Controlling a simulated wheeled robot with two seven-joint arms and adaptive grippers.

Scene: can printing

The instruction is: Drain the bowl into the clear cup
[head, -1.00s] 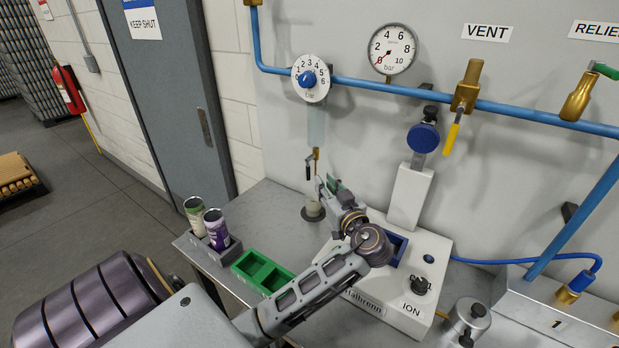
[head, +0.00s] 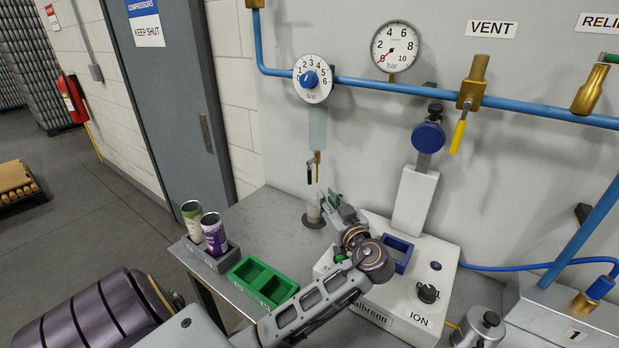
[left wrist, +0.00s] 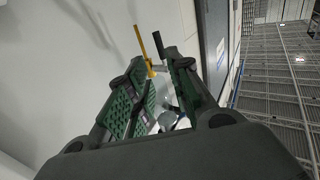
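The clear bowl (head: 317,128) hangs below the dial regulator. A brass drain (head: 317,163) with a black lever (head: 309,175) is under it; the lever points down. The clear cup (head: 313,212) stands upright on a dark round pad below the drain, with cloudy content low in it. My left gripper (head: 334,200) is just right of the cup, close to it. In the left wrist view its green-padded fingers (left wrist: 160,90) are apart. The brass drain (left wrist: 143,45) and black lever (left wrist: 160,47) show beyond them. I cannot tell whether they touch the cup. My right gripper is out of view.
A grey holder (head: 228,258) with two cans and a green tray (head: 262,282) are at the table's left. A white machine (head: 390,290) with a blue frame (head: 398,254) stands right of my left gripper. A blue pipe (head: 380,85) runs above.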

